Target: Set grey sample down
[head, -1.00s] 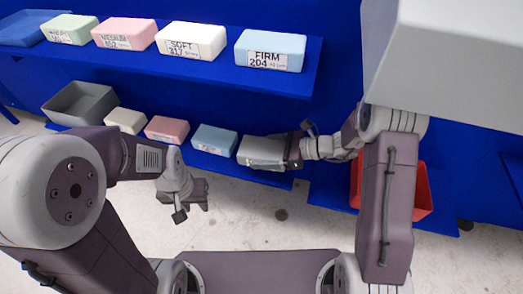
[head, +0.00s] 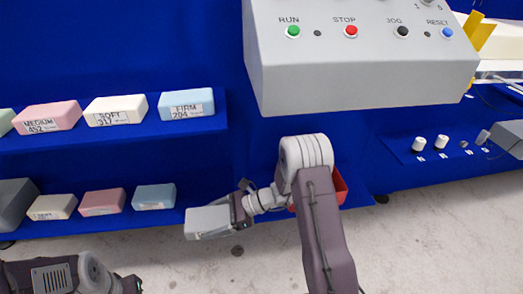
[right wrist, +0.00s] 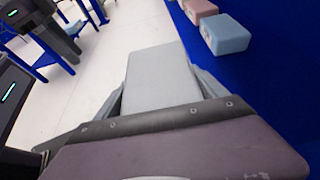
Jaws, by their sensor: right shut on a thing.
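The grey sample (head: 205,222) is a pale grey block at the right end of the lower row in the head view. My right gripper (head: 236,212) is shut on it from the right. In the right wrist view the sample (right wrist: 150,82) sits between the two fingers (right wrist: 158,95), with pale floor beside and beyond it on the left and blue shelf to the right. It appears at the shelf's front edge; I cannot tell whether it touches the shelf. My left gripper (head: 131,285) is low at the left, partly cut off, its opening unclear.
The lower blue shelf (head: 100,222) holds white (head: 52,207), pink (head: 102,202) and blue (head: 154,197) blocks and a dark grey bin (head: 14,203). Labelled blocks line the upper shelf (head: 150,132). A red bin (head: 340,187) is behind my right arm. A button panel (head: 360,70) overhangs.

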